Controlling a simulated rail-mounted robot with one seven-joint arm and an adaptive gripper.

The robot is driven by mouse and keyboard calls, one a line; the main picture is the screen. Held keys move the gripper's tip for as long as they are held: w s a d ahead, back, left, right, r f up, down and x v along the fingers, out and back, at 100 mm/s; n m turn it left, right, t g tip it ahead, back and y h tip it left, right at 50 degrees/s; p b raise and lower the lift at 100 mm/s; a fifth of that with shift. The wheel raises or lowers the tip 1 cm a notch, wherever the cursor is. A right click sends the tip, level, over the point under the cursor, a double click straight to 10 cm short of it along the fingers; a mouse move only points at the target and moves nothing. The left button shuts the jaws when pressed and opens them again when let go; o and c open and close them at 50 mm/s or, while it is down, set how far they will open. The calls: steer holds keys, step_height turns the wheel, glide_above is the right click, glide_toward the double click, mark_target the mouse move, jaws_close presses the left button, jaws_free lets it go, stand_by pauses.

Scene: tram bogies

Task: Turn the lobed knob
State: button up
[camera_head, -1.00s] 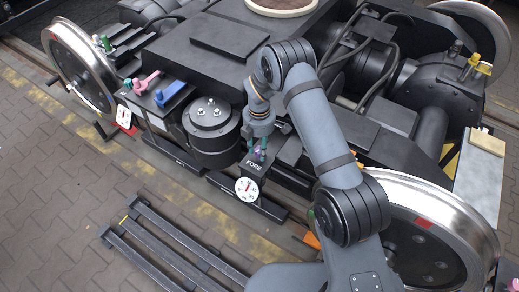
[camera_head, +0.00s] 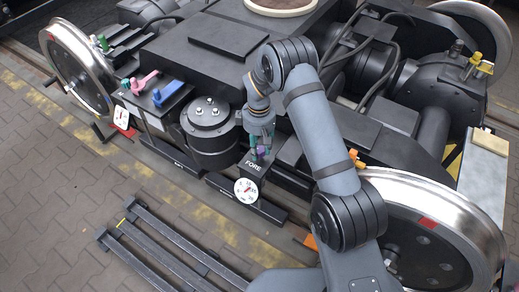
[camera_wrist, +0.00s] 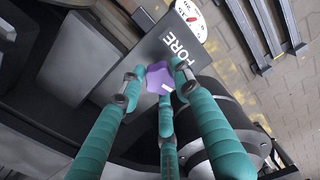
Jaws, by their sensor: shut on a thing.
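The lobed knob is purple and sits on the dark box labelled FORE. In the wrist view the knob (camera_wrist: 157,78) is near the middle, with teal fingers of my gripper (camera_wrist: 153,86) around it. Their grey tips are at its sides, and the gripper is shut on it. In the head view the knob (camera_head: 262,153) is a small purple spot, largely hidden by my gripper (camera_head: 261,146), which comes down from above. The FORE box (camera_head: 252,166) carries a round white gauge (camera_head: 246,191) with a red needle on its front.
A black cylinder (camera_head: 208,122) stands close to the left of the FORE box. Pink (camera_head: 147,80) and blue (camera_head: 168,93) handles lie further left. A large wheel (camera_head: 440,225) is to the right. A dark rack (camera_head: 170,245) lies on the paved floor in front.

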steer(key=m+b, duration=0.1)
steer(key=m, duration=0.4)
steer(key=shift+w+a+m+b, duration=0.2)
steer(key=shift+a+m+b, duration=0.1)
steer(key=shift+a+b, duration=0.1)
steer(key=shift+c, duration=0.2)
steer(key=m+b, duration=0.1)
steer(key=m, duration=0.3)
steer(key=shift+w, duration=0.15)
steer(key=m+b, duration=0.1)
steer(key=m, duration=0.1)
steer(key=m+b, duration=0.1)
steer(key=m, duration=0.3)
steer(key=shift+d+m+b, duration=0.3)
steer(key=shift+m+b, duration=0.1)
steer(key=m+b, duration=0.1)
steer(key=m, duration=0.2)
steer(key=shift+d+r, duration=0.1)
steer(key=shift+d, duration=0.1)
steer(key=shift+w+d+m+b, duration=0.15)
steer(key=shift+m+b, duration=0.15)
steer(key=shift+m, duration=0.4)
steer(key=shift+d, duration=0.15)
steer(key=o, duration=1)
steer(key=shift+o, duration=0.8)
steer(key=shift+s, duration=0.2)
